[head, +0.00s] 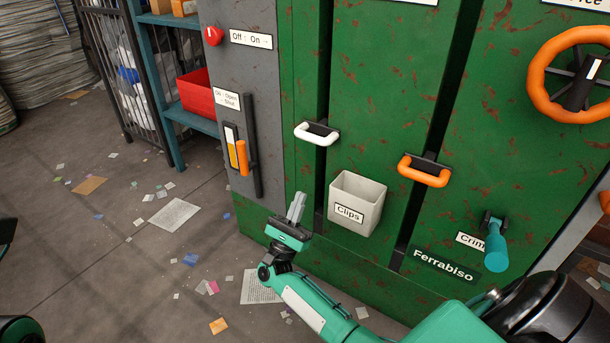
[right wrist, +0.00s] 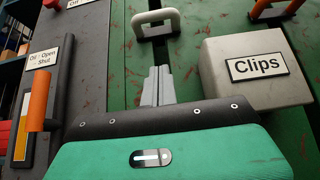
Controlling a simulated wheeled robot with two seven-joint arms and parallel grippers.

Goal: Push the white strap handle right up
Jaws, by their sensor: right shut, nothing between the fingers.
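In the right wrist view the white handle (right wrist: 156,18) is at the top, above the fingertips. My right gripper (head: 297,207) is below the handle, apart from it, its fingers pointing up, shut and empty. The closed fingers (right wrist: 157,84) also show in the right wrist view, in front of the slot.
A grey Clips box (head: 355,204) stands out right of my right gripper. An orange strap handle (head: 424,170), an orange wheel (head: 572,75) and a teal crank handle (head: 495,247) are further right. An orange lever (head: 242,158) is at left. Paper scraps litter the floor.

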